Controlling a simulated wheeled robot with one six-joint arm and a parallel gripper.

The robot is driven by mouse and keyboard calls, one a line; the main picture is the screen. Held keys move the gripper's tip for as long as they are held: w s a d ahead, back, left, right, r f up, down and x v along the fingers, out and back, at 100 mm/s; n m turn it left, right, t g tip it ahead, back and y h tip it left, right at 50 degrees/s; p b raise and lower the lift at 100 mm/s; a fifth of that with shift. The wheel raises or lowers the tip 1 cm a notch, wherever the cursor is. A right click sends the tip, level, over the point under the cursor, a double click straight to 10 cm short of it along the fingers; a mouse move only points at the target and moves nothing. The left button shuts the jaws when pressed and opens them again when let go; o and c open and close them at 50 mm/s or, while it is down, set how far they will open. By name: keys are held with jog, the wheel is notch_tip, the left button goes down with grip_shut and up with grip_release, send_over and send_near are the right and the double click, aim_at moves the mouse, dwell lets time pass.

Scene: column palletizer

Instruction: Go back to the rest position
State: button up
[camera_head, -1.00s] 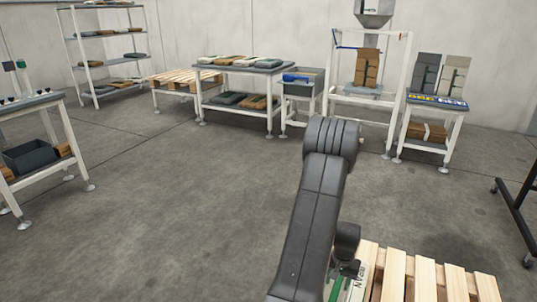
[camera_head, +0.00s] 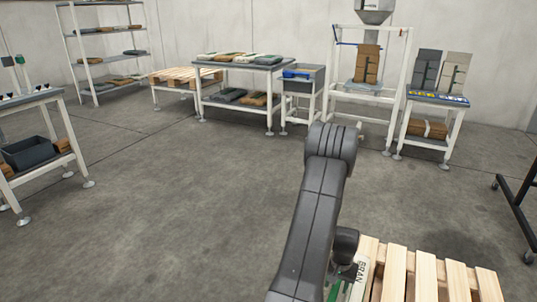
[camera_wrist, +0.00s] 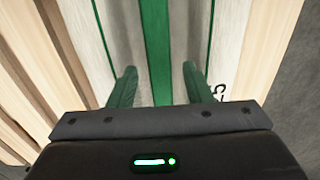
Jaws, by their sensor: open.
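My gripper (camera_wrist: 160,72) shows in the wrist view with its two green fingers apart and nothing visibly clamped between them. Beyond the fingers is a pale bag (camera_wrist: 220,40) with a broad green stripe. I cannot tell whether the fingertips touch it. In the head view a part of this bag (camera_head: 362,272) with dark lettering shows beside my dark arm. It lies at the left end of a wooden pallet (camera_head: 426,275). My arm hides the gripper and most of the bag in that view.
A bench with bags (camera_head: 237,64), a grey bin (camera_head: 300,87), a bag-filling frame (camera_head: 404,75) and a small table (camera_head: 440,101) stand along the back. Another table (camera_head: 40,97) is at left, a black stand (camera_head: 515,205) at right. The middle floor is clear.

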notch_tip(320, 180, up, 8)
jog(key=shift+f+p, duration=0.25)
jog(key=shift+p, duration=0.75)
jog(key=w+a+r+n+p, duration=0.1)
jog(key=w+a+r+p, duration=0.1)
jog(key=a+r+p, duration=0.2)
jog(key=w+a+r+n+p, duration=0.1)
jog(key=a+r+p, duration=0.3)
jog(key=r+p, duration=0.3)
jog(key=w+a+r+n+p, duration=0.1)
jog(key=a+r+p, duration=0.4)
jog(key=r, duration=0.6)
jog(key=shift+w+r, duration=0.25)
jog(key=shift+w, duration=0.55)
jog(key=shift+a, duration=0.1)
